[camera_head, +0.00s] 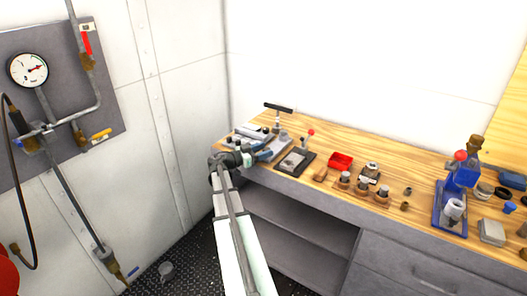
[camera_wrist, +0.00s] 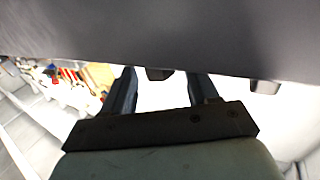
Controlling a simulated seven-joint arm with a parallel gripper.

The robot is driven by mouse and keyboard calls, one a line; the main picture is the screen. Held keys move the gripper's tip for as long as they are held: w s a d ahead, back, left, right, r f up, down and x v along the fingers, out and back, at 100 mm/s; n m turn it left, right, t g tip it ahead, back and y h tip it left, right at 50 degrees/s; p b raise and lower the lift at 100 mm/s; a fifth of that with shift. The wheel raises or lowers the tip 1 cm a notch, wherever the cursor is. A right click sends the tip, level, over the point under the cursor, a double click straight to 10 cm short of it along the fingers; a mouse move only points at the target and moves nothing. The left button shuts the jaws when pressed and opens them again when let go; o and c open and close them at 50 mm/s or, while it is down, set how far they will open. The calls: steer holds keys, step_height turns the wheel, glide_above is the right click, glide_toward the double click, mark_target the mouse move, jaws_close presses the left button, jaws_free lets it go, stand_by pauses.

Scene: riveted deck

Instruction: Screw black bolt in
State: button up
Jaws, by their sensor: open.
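My gripper (camera_head: 266,154) is at the left end of the wooden workbench (camera_head: 335,146), low beside the tools there. In the wrist view its two dark fingers (camera_wrist: 162,84) stand apart with a gap between them, and I see nothing held. I cannot make out a black bolt for certain in either view. A small dark piece (camera_head: 408,190) stands on the bench right of the middle, too small to identify.
Near my gripper are a T-handled tool (camera_head: 279,107) and a dark tray (camera_head: 294,161). A red bin (camera_head: 340,162), a wooden holder with small cups (camera_head: 362,189) and a blue stand (camera_head: 455,195) are farther right. A pipe panel (camera_head: 60,95) hangs on the left wall.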

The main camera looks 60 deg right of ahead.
steer(key=shift+s+d, duration=0.1)
steer(key=shift+d, duration=0.1)
steer(key=shift+c, duration=0.4)
steer(key=c, duration=1)
steer(key=shift+o, duration=0.2)
steer(key=shift+d+m+g, duration=0.1)
steer(key=shift+m+g, duration=0.2)
steer(key=shift+g, duration=0.1)
steer(key=shift+m+g+y, duration=0.5)
steer(key=shift+g+y, duration=0.1)
steer(key=shift+g, duration=0.1)
steer(key=o, duration=1)
steer(key=shift+o, duration=0.2)
steer(key=v, duration=1.4)
